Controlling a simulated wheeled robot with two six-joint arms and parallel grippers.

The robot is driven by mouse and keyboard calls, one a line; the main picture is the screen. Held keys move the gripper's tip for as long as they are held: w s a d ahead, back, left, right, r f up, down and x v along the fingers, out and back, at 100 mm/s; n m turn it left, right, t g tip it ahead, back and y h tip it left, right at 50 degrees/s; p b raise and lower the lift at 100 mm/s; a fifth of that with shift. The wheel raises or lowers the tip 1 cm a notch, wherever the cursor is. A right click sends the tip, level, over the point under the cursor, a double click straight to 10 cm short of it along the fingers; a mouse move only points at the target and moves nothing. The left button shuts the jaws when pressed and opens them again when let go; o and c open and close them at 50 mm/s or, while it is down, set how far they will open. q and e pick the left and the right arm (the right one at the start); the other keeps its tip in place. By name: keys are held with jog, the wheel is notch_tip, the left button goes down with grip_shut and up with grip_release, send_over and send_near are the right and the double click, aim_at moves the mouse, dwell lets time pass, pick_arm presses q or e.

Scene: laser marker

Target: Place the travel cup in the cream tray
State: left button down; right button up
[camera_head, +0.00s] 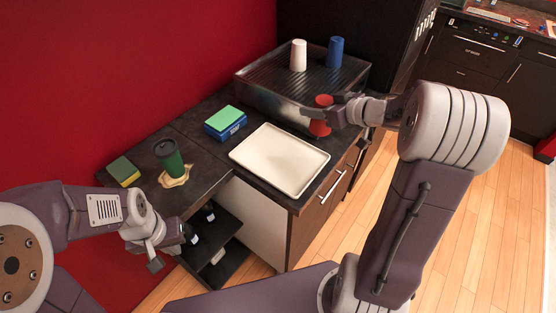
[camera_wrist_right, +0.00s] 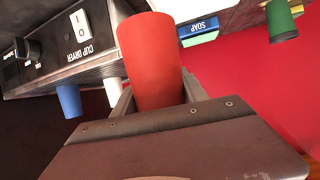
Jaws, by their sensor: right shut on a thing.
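The travel cup (camera_head: 169,157), green with a dark lid, stands on a tan spill on the dark counter at the left; it also shows in the right wrist view (camera_wrist_right: 281,20). The cream tray (camera_head: 279,159) lies empty on the counter. My right gripper (camera_head: 322,111) is shut on a red cup (camera_head: 320,128), in front of the cup dryer and behind the tray; the red cup (camera_wrist_right: 153,60) fills the middle of the right wrist view. My left gripper (camera_head: 172,252) appears open and empty, in front of and below the travel cup.
The cup dryer (camera_head: 270,92) carries a white cup (camera_head: 298,55) and a blue cup (camera_head: 335,52). A blue soap box (camera_head: 226,128) with a green sponge on top stands behind the tray. A green and yellow sponge (camera_head: 124,171) lies at the far left. Open shelves are below the counter.

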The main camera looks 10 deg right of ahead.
jog(key=a+f+b, duration=0.2)
jog(key=a+f, duration=0.1)
jog(key=a, duration=0.1)
jog(key=w+a+f+b, duration=0.1)
jog(key=a+f+b, duration=0.2)
jog(key=a+f, duration=0.1)
jog(key=a+f+b, duration=0.2)
jog(key=a+f, duration=0.2)
jog(key=shift+w+b, duration=0.25)
jog(key=shift+b, duration=0.15)
jog(key=shift+r, duration=0.15)
jog(key=o, duration=1.5)
